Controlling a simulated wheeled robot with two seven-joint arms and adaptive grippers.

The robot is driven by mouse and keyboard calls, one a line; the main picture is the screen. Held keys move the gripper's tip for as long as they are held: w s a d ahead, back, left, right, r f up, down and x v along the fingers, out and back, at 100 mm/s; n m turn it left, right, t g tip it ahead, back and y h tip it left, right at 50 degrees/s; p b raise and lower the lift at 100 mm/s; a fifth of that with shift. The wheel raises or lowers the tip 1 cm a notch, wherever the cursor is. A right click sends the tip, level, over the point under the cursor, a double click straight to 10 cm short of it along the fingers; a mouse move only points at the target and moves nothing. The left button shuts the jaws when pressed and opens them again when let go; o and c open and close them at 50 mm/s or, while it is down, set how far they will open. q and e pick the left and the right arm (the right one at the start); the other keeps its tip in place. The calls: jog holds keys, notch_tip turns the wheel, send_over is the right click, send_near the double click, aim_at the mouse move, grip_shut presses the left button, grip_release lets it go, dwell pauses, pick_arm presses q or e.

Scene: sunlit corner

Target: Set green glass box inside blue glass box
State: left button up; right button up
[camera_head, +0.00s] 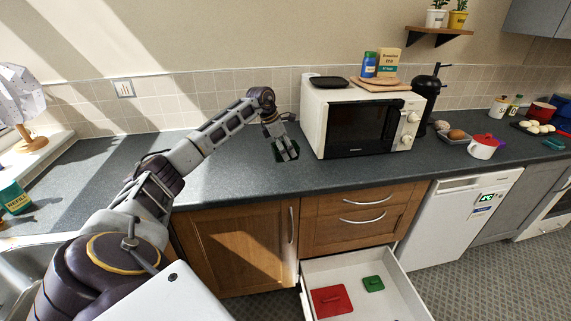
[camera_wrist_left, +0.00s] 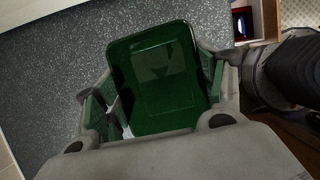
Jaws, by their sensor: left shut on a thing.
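My left gripper (camera_head: 286,152) is shut on the green glass box (camera_wrist_left: 160,80) and holds it over the dark countertop, left of the microwave. In the wrist view the dark green, see-through box sits between the two fingers. In the head view the fingers mostly hide the box, and only dark green bits show. A deep blue thing (camera_head: 564,112) stands on the counter at the far right, cut by the picture edge; I cannot tell for sure that it is the blue glass box. My right gripper is not in view.
The white microwave (camera_head: 313,118) stands right of my gripper. Below, an open drawer (camera_head: 385,300) holds a red lid (camera_head: 331,300) and a green lid (camera_head: 373,284). A red-lidded cup (camera_head: 483,148) and a tray of eggs (camera_head: 536,128) stand right. The counter (camera_head: 225,180) near my gripper is clear.

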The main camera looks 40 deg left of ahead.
pick_arm(q)
jog(key=shift+f, duration=0.8)
jog(key=shift+f+p, duration=0.35)
jog(key=shift+f, duration=1.95)
jog(key=shift+f, duration=0.4)
jog(key=o, duration=1.2)
jog(key=shift+c, duration=0.2)
jog(key=shift+r, duration=0.1)
jog(key=shift+r, duration=0.25)
jog(key=b+v, duration=0.1)
jog(key=v, duration=1.2)
jog(key=shift+s+r, duration=0.2)
jog(key=shift+s, duration=0.1)
